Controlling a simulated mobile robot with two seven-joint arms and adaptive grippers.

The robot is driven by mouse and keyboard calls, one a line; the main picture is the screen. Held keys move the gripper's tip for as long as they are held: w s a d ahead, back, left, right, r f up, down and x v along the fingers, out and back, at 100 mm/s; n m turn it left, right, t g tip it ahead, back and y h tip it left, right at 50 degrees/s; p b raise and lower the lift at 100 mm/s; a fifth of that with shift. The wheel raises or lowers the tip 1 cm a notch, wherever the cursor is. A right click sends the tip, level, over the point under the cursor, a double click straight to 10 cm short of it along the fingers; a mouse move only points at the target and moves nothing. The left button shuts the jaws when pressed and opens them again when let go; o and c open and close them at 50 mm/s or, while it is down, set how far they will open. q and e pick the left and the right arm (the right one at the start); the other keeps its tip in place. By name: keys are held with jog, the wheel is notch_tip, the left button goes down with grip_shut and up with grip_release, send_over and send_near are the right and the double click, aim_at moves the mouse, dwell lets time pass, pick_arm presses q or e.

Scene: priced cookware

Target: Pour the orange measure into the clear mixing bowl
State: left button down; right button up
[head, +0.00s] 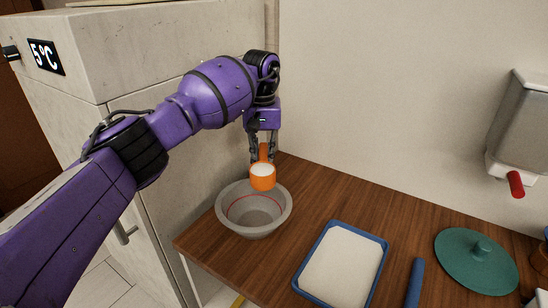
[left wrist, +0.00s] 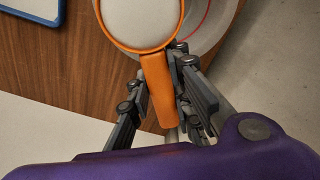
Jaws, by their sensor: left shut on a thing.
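My left gripper (head: 262,156) is shut on the handle of the orange measure (head: 262,183), above the back part of the clear mixing bowl (head: 230,222). The measure looks upright and holds a white filling. The bowl is grey and see-through with a red line around its inside, and stands at the left end of the counter. In the left wrist view the handle of the orange measure (left wrist: 158,88) runs between the fingers of my left gripper (left wrist: 160,100), and part of the bowl (left wrist: 213,30) shows behind it. My right gripper is not in view.
A blue-rimmed tray (head: 385,246) with white contents lies right of the bowl on the wooden counter (head: 300,195). A blue rod (head: 414,285) and a teal lid (head: 476,262) lie farther right. A grey cabinet (head: 170,75) stands close on the left, and a dispenser (head: 520,125) hangs on the wall.

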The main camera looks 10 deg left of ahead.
pick_arm(q)
jog(key=shift+w+a+f, duration=0.1)
jog(key=shift+a+f, duration=0.05)
jog(key=shift+a, duration=0.2)
jog(key=shift+m, duration=0.3)
